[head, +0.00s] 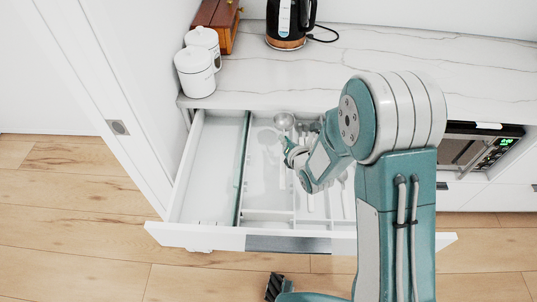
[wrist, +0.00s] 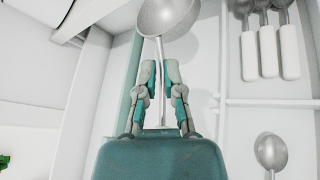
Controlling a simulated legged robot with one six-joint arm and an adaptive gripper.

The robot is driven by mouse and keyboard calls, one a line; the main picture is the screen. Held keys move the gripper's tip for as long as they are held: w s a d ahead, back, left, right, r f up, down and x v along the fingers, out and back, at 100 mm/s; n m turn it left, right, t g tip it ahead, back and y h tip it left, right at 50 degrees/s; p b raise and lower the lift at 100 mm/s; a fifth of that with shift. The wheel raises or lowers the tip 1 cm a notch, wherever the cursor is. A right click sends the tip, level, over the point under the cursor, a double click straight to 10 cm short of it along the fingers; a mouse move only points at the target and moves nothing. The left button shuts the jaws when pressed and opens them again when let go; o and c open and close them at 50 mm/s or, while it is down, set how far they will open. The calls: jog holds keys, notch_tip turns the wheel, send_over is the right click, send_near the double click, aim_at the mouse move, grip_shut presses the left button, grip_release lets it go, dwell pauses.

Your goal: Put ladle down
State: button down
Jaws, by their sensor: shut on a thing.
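The ladle (head: 284,120) has a round grey metal bowl and shows over the open white drawer (head: 204,232). In the wrist view its bowl (wrist: 166,14) is at the top, and its thin handle runs down between my fingers. My gripper (head: 291,150) is over the middle of the drawer, just right of the green divider. In the wrist view my gripper (wrist: 160,80) is shut on the ladle's handle, below the bowl. The lower end of the handle is hidden behind my gripper. I cannot tell whether the ladle touches the drawer floor.
White-handled utensils (wrist: 268,50) lie in a compartment to the right, with another metal spoon (wrist: 270,152) below them. The green divider (head: 241,170) bounds an empty left compartment. White canisters (head: 195,72), a wooden box (head: 216,22) and a black kettle (head: 287,22) stand on the marble counter.

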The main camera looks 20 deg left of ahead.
send_over(271, 159)
jog(key=d, duration=0.1)
jog(key=f, duration=0.5)
jog(key=shift+d, duration=0.2)
jog(key=shift+a+f, duration=0.2)
jog(key=shift+a, duration=0.05)
jog(key=f, duration=0.2)
jog(key=a+f, duration=0.1)
jog(key=shift+a+f, duration=0.1)
jog(key=shift+f, duration=0.25)
jog(key=shift+d, duration=0.3)
jog(key=c, duration=0.8)
grip_release()
jog(key=shift+o, duration=0.2)
jog(key=shift+a, duration=0.15)
